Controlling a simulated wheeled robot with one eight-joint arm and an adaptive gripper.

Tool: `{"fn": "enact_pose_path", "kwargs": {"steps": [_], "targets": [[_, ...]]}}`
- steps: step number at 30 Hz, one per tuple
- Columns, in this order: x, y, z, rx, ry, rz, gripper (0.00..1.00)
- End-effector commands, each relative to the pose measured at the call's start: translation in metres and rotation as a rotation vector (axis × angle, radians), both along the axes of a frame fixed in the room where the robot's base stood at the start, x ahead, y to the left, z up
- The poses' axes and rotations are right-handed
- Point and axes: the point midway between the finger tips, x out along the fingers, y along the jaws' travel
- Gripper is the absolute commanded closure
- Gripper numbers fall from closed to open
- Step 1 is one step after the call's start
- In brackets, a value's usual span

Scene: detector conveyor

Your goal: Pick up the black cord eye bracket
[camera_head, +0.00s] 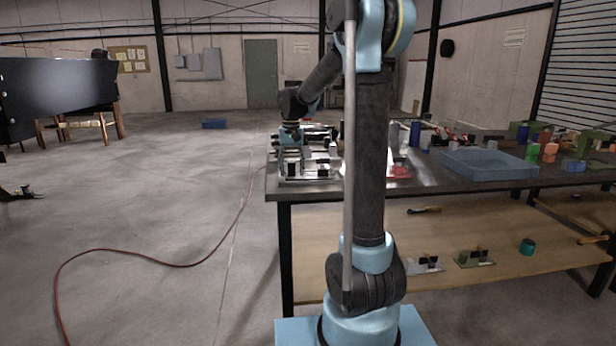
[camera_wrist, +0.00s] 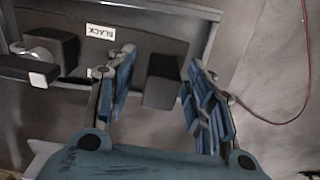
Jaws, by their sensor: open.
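In the wrist view, a black block-shaped piece (camera_wrist: 162,82) stands between the two open fingers of my gripper (camera_wrist: 160,95). It appears to be the black cord eye bracket, though no eye is visible from here. In the head view, my gripper (camera_head: 290,152) points down at the metal fixture (camera_head: 308,176) on the table's left end; the bracket cannot be made out there.
Another dark block (camera_wrist: 52,48) with a pale knob is left of the fingers. In the head view, a blue tray (camera_head: 488,165) and several coloured parts stand on the table (camera_head: 430,183) at right. A red hose (camera_head: 170,264) lies on the open floor at left.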

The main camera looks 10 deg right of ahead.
Motion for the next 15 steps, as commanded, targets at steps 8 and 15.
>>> {"fn": "enact_pose_path", "kwargs": {"steps": [8,15], "targets": [[0.0001,0.0000,-0.0005,0.000,0.000,0.000,0.65],[0.0002,0.0000,-0.0004,0.000,0.000,0.000,1.00]]}}
